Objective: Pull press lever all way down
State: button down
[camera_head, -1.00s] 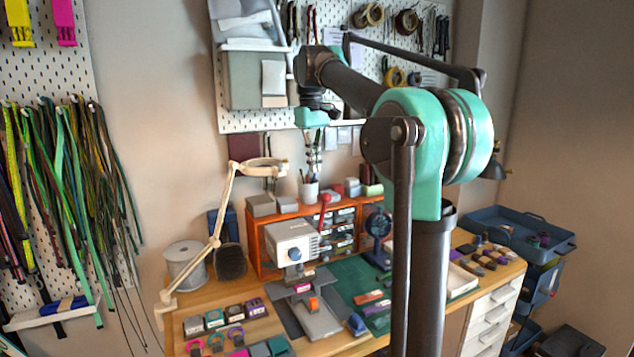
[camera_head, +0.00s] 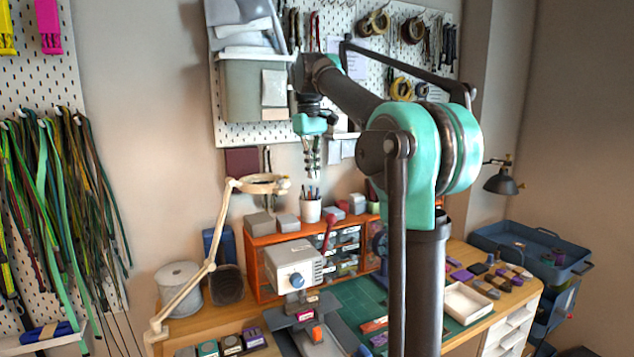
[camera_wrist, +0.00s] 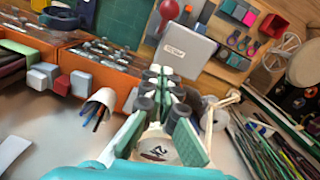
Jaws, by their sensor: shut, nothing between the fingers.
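The press (camera_head: 292,262) is a light grey machine with a blue knob on its front, standing on the wooden bench. Its lever (camera_head: 330,223) rises on the right side as a red handle with a rounded end, pointing up. My gripper (camera_head: 311,174) hangs above and behind the press in the head view, apart from the lever. In the wrist view my gripper (camera_wrist: 160,76) is shut and empty. The press (camera_wrist: 186,48) lies beyond the fingertips there, and the red ball of the lever (camera_wrist: 168,9) shows at the top edge.
An orange drawer unit (camera_head: 262,268) stands behind the press. A pen cup (camera_head: 311,211) stands on the drawer unit. A green cutting mat (camera_head: 357,297) lies to the right.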

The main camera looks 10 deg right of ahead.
jog(key=s+d+f, duration=0.2)
jog(key=s+f, duration=0.1)
jog(key=f, duration=0.6)
jog(key=shift+s+d+f, duration=0.15)
jog(key=shift+s+d, duration=0.05)
jog(key=shift+s, duration=0.2)
